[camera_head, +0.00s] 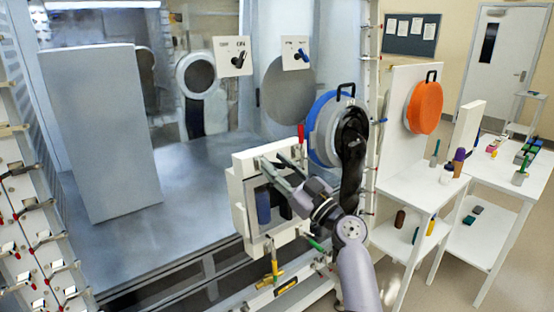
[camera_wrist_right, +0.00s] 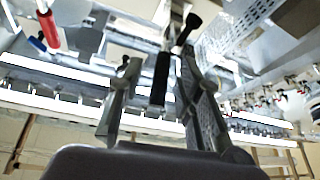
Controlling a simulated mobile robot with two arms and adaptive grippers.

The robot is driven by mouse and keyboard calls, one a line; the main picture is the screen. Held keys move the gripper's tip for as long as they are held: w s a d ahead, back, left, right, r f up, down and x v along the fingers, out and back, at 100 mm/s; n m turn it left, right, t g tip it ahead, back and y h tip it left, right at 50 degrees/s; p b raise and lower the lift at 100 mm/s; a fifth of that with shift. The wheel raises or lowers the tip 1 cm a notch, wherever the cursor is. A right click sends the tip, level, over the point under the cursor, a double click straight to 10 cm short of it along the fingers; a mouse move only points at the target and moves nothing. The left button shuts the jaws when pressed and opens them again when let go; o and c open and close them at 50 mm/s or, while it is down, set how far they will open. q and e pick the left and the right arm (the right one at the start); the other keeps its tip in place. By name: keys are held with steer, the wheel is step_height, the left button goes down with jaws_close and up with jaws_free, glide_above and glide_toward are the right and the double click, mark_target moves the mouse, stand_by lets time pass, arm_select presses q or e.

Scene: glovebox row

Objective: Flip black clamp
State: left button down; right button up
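In the right wrist view, a long black handle, which looks like the black clamp (camera_wrist_right: 160,80), stands between the two fingers of my right gripper (camera_wrist_right: 163,90). There are gaps on both sides of it, so the fingers look open around it and not closed on it. In the head view, my right gripper (camera_head: 273,172) reaches up and left to the upper part of a white box frame (camera_head: 240,190) on the glovebox front. The clamp is hard to tell from the dark fingers there. My left gripper is in neither view.
A red handle (camera_head: 300,133) stands just above and right of my right gripper. A blue-rimmed round port door (camera_head: 322,128) is close to its right. Green and yellow handles (camera_head: 274,268) are below. A white table (camera_head: 410,190) stands at right.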

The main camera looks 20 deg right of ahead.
steer(key=shift+w, duration=0.1)
steer(key=shift+c, duration=0.2)
jaws_close()
stand_by(0.7)
